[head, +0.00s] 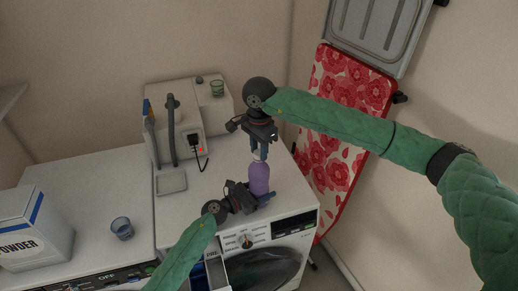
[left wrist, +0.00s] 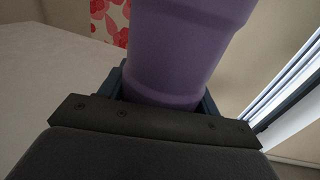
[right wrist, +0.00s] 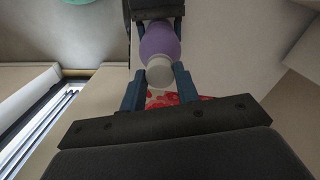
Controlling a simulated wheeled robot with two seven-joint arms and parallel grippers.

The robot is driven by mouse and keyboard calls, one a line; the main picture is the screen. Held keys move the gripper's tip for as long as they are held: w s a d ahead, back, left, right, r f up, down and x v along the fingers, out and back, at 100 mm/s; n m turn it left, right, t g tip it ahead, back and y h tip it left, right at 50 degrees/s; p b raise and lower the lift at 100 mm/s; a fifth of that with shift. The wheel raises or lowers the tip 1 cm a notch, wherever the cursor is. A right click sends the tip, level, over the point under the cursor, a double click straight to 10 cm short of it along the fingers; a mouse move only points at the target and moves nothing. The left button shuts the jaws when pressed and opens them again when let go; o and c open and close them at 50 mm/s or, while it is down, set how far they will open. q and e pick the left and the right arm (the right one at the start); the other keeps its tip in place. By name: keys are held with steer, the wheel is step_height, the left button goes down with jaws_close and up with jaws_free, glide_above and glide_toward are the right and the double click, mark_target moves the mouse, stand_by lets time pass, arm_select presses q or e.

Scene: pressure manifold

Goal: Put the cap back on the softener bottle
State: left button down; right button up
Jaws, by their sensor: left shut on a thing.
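The purple softener bottle (head: 259,179) stands upright near the front right of the washing machine top. My left gripper (head: 262,199) is shut around its lower body, which also fills the left wrist view (left wrist: 180,50). The white cap (right wrist: 159,72) is at the top of the bottle in the right wrist view; whether it is fully seated cannot be told. My right gripper (head: 261,154) points down over the bottle. In the right wrist view its fingers (right wrist: 160,80) are open on either side of the cap, with narrow gaps.
A grey-white appliance (head: 178,125) with a hose and cable stands behind. A blue cup (head: 122,228) and a powder box (head: 35,225) stand on the left surface. A floral ironing board (head: 330,150) leans at the right.

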steer(key=shift+c, duration=1.1)
steer(key=m, duration=1.7)
steer(key=shift+m, duration=0.4)
steer(key=o, duration=1.1)
